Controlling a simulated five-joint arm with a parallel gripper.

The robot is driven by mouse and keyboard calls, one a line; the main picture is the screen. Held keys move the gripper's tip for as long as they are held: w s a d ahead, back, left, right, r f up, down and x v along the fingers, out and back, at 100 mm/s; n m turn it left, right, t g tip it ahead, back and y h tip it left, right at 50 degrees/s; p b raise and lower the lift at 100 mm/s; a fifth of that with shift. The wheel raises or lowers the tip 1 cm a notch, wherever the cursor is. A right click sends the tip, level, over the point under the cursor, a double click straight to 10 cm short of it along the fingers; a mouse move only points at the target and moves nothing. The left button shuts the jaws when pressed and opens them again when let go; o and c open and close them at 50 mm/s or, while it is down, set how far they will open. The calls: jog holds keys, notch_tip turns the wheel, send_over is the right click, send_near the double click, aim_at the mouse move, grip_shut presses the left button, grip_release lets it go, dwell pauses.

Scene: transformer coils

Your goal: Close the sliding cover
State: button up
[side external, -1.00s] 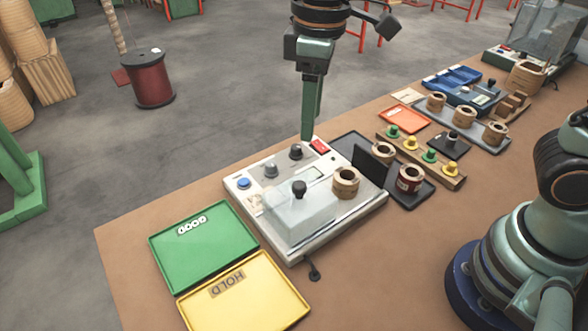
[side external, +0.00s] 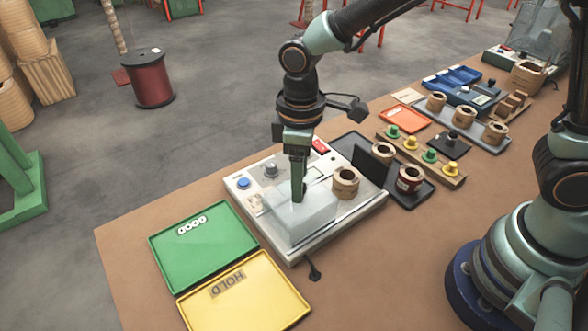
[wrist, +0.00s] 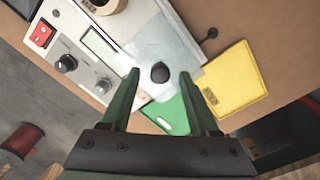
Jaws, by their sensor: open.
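The sliding cover (side external: 318,222) is a clear box-like lid on the white test machine (side external: 282,167). It sits over the left front part of the machine, with a tan coil (side external: 345,182) standing uncovered to its right. The cover's black knob (wrist: 160,72) shows in the wrist view between the two fingers; in the side view my gripper hides it. My gripper (side external: 298,196) points down at the knob, and in the wrist view my gripper (wrist: 158,78) is open with a finger on each side of it. I cannot tell whether either finger touches the knob.
A green GOOD tray (side external: 203,246) and a yellow HOLD tray (side external: 243,293) lie left of the machine. A dark tray (side external: 405,192) with coils and an upright black plate (side external: 371,166) stands right. A cable stub (side external: 313,270) lies in front.

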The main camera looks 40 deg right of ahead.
jog(key=shift+f, duration=0.35)
grip_shut()
dwell(1.2)
